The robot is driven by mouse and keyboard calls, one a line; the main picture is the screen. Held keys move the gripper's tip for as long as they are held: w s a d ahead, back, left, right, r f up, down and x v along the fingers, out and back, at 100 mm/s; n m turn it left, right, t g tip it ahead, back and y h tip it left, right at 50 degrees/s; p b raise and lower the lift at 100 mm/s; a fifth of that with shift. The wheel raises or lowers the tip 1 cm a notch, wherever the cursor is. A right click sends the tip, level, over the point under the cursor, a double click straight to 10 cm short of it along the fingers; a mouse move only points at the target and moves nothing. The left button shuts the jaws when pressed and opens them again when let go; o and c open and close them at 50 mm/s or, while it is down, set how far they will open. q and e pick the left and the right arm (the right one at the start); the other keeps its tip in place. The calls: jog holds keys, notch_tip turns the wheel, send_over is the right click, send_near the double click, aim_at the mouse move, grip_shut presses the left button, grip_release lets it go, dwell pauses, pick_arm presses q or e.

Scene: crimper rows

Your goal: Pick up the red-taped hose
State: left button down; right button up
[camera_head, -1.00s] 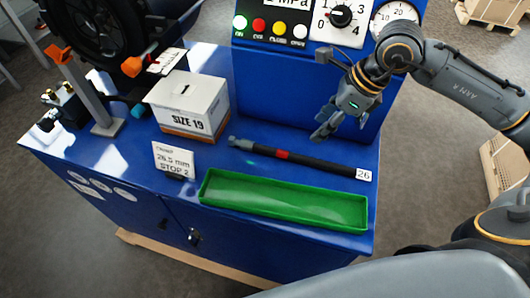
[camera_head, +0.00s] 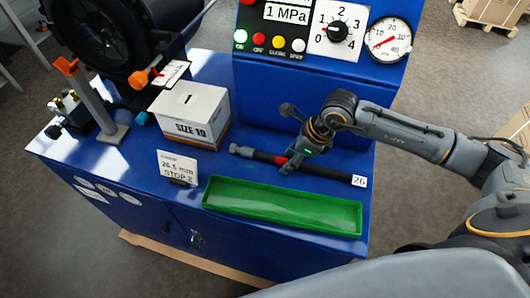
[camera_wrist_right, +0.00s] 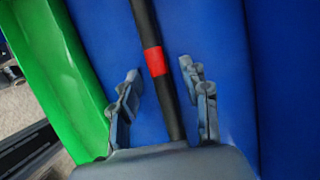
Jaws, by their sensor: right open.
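The red-taped hose (camera_head: 325,172) is black with a metal fitting at its left end and lies on the blue bench top behind the green tray. In the right wrist view the hose (camera_wrist_right: 144,18) runs between the two fingers, with its red tape (camera_wrist_right: 155,61) just beyond the fingertips. My right gripper (camera_head: 287,167) is open over the hose near the red tape, and partly hides it in the head view. In the wrist view the right gripper (camera_wrist_right: 160,75) has a finger on each side, apart from the hose. My left gripper is not in view.
The green tray (camera_head: 285,222) lies along the bench's front edge. A white SIZE 19 box (camera_head: 190,108) and a sign card (camera_head: 178,165) stand to the left. A blue control panel (camera_head: 300,85) rises behind the hose. A white 26 tag (camera_head: 359,181) is at the hose's right end.

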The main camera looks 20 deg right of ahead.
grip_shut()
jog(key=shift+r, duration=0.1)
dwell(0.4)
